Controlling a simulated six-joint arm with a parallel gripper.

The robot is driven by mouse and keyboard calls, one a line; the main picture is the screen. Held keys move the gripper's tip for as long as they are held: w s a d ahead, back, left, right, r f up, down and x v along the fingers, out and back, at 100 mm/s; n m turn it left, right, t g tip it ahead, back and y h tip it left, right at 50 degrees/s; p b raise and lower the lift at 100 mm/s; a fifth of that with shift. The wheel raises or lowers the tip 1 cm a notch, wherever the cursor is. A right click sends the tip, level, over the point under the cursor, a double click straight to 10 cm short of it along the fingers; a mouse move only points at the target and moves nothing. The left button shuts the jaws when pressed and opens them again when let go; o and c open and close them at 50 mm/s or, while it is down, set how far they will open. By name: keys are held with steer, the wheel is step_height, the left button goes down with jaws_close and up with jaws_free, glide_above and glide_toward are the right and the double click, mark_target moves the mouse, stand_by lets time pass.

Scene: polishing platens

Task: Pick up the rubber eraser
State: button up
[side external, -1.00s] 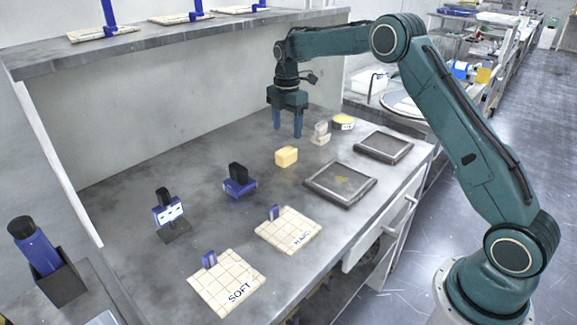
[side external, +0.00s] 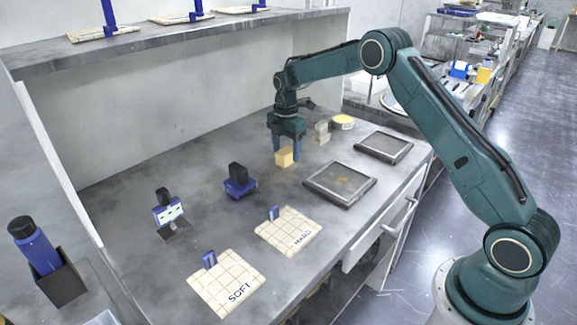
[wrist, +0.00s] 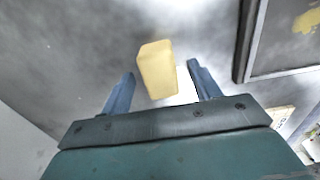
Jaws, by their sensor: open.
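The rubber eraser, a pale yellow block (side external: 284,158), rests on the grey bench top. It also shows in the wrist view (wrist: 156,70), lying between and slightly beyond the two fingers. My gripper (side external: 287,153) is open and low over the bench at the block, with its blue fingers pointing down on either side of it. In the wrist view, gaps show between the block and both fingers (wrist: 161,70). I cannot tell how far the fingertips are above the bench.
A small grey-beige block (side external: 321,133) and a round yellow-topped tin (side external: 343,122) stand just right of my gripper. Two dark framed plates (side external: 340,198) (side external: 384,161) lie further right. A blue holder (side external: 239,188) and tiled boards marked SOFT (side external: 222,280) and HARD (side external: 288,232) lie nearer the camera.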

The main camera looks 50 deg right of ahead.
steer(key=shift+f, duration=0.95)
steer(key=c, duration=1.1)
